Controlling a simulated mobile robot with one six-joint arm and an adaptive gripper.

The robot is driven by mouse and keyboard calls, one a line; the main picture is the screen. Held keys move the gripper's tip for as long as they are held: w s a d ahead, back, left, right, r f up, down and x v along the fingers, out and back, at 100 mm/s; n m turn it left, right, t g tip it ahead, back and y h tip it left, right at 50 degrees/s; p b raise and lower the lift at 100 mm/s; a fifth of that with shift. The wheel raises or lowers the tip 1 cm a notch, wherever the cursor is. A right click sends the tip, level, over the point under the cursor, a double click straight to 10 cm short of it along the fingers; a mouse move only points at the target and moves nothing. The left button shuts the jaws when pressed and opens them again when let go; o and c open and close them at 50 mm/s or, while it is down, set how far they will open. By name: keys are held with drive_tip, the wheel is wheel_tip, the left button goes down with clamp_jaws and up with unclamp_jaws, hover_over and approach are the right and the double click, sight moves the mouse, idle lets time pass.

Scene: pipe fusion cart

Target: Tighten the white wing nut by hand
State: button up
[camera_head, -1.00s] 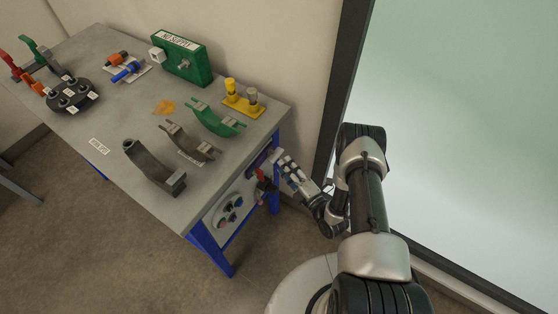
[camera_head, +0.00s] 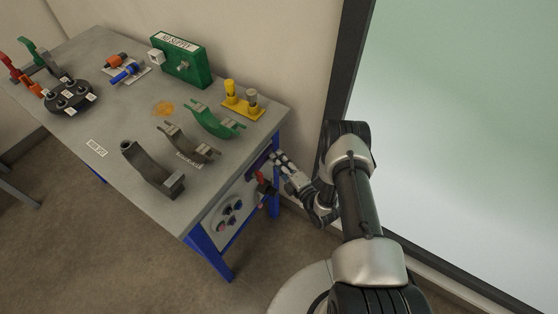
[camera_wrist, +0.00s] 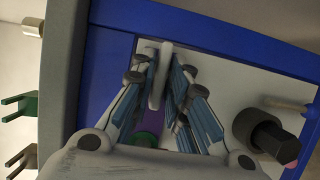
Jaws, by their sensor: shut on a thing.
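The white wing nut (camera_wrist: 164,62) shows in the wrist view as a thin, pale upright wing in front of the cart's end panel. My gripper (camera_wrist: 161,82) is shut on it, with blue-padded fingers on either side of the wing. The lower part of the nut is hidden by the fingers. A purple part (camera_wrist: 150,124) shows between the fingers, below the wing. In the head view my gripper (camera_head: 277,163) is at the end panel of the cart, near its right corner, and the nut cannot be made out there.
A red-handled part (camera_head: 264,184) and round controls (camera_head: 231,211) sit on the panel left of my gripper. A dark knob (camera_wrist: 265,135) shows right of the fingers. The grey tabletop (camera_head: 130,185) carries curved clamps, a green box (camera_head: 179,61) and a yellow stand (camera_head: 240,103).

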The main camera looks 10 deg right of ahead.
clamp_jaws()
drive_tip(key=shift+m, duration=0.4)
drive_tip(key=m+g, duration=0.2)
drive_tip(key=m, duration=0.2)
drive_tip(key=m+g+y, duration=0.1)
drive_tip(key=m+g, duration=0.1)
drive_tip(key=m, duration=0.2)
drive_tip(key=m+g+y, duration=0.1)
drive_tip(key=m+g, duration=0.1)
drive_tip(key=m, duration=0.2)
drive_tip(key=shift+w+d+r+p, duration=0.15)
drive_tip(key=shift+d+r+p, duration=0.1)
drive_tip(key=shift+p, duration=0.15)
drive_tip(key=shift+g, duration=0.3)
drive_tip(key=o, duration=0.5)
unclamp_jaws()
